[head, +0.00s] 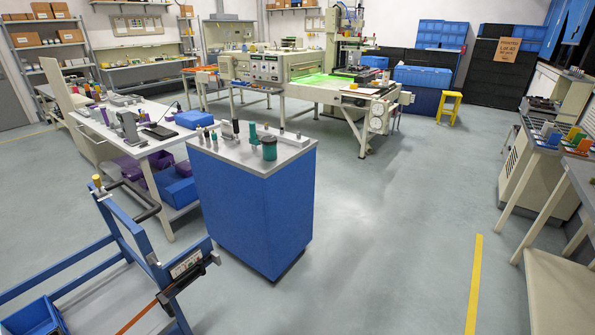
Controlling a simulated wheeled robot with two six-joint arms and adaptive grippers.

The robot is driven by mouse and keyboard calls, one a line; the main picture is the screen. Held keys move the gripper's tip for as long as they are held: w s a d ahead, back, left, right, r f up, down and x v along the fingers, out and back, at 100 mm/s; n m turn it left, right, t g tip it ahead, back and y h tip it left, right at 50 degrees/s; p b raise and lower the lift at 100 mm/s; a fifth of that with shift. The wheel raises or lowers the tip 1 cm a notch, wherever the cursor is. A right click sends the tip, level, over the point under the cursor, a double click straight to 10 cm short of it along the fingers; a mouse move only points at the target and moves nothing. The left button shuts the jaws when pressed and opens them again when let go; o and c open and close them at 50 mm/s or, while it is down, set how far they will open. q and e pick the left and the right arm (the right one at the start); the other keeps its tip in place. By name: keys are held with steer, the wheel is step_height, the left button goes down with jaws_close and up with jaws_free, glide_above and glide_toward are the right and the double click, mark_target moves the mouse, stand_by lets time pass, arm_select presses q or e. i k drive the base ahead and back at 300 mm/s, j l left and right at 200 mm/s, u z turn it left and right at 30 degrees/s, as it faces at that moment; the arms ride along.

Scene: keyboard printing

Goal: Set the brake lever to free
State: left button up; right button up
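A blue tubular cart frame (133,236) stands at the lower left, cut off by the picture edge. A small label plate (186,264) with unreadable print sits on the right post, above a black part and an orange strip. Neither of my grippers is in view.
A blue cabinet (243,216) with a grey top holding bottles stands just right of the cart. A white workbench (188,134) is behind it. Open grey floor (390,230) lies to the right, with a yellow line (474,285). Benches line the right edge.

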mark_target(95, 178)
steer(key=i+l, duration=0.25)
steer(key=i, duration=0.15)
steer(key=i+l+u, duration=0.15)
steer(key=u, duration=0.3)
steer(key=i+l+u, duration=0.25)
steer(key=u, duration=0.95)
steer(key=i+l+u, duration=0.1)
steer(key=u, duration=0.15)
steer(key=l+u, duration=0.3)
steer(key=i+j, duration=0.05)
